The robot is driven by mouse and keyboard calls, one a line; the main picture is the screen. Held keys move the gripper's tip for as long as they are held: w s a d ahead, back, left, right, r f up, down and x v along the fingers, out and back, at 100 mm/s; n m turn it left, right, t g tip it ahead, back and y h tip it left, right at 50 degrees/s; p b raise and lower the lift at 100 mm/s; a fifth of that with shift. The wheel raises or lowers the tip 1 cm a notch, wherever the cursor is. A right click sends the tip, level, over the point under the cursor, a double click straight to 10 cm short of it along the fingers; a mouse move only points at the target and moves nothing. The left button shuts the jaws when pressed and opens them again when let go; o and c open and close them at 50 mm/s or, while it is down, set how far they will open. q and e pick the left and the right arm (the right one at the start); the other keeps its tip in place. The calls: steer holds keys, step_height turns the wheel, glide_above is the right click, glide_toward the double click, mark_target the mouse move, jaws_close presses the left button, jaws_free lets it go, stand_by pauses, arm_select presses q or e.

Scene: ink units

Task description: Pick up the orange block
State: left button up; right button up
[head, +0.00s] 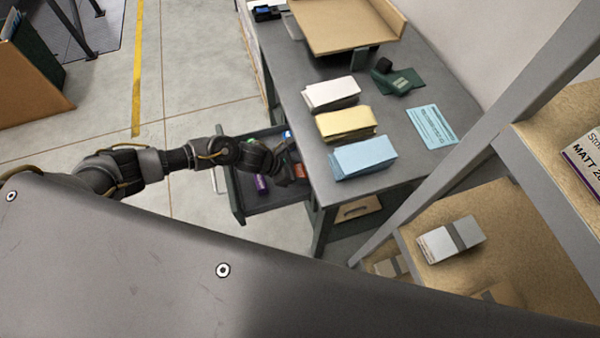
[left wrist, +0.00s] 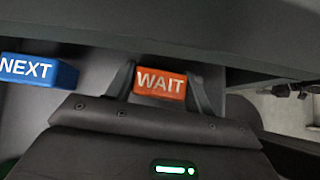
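The orange block (left wrist: 160,82), marked WAIT, lies in the open drawer (head: 236,200). It also shows in the head view (head: 299,171), partly hidden by my left gripper (head: 286,174). In the left wrist view the two fingers of my left gripper (left wrist: 160,88) stand on either side of the orange block, very close to its ends. Whether they press on it cannot be told. My right gripper is in neither view.
A blue block (left wrist: 38,70) marked NEXT lies left of the orange one in the wrist view. A purple block (head: 262,184) is in the drawer. The grey table (head: 405,165) above holds white, yellow and blue paper stacks (head: 363,158). A shelf (head: 480,205) stands at right.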

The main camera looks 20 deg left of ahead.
arm_select(q)
steer(key=c, duration=0.5)
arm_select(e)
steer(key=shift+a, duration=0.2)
arm_select(q)
steer(key=shift+r, duration=0.15)
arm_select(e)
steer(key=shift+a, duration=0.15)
arm_select(q)
steer(key=shift+r+b, duration=0.45)
steer(key=a, duration=0.1)
steer(key=s+a+b, duration=0.1)
steer(key=s+a, duration=0.1)
steer(key=a, duration=0.1)
steer(key=shift+b, duration=0.35)
steer(key=r, duration=1.4)
steer(key=shift+w+d, duration=0.1)
steer(key=shift+d, duration=0.15)
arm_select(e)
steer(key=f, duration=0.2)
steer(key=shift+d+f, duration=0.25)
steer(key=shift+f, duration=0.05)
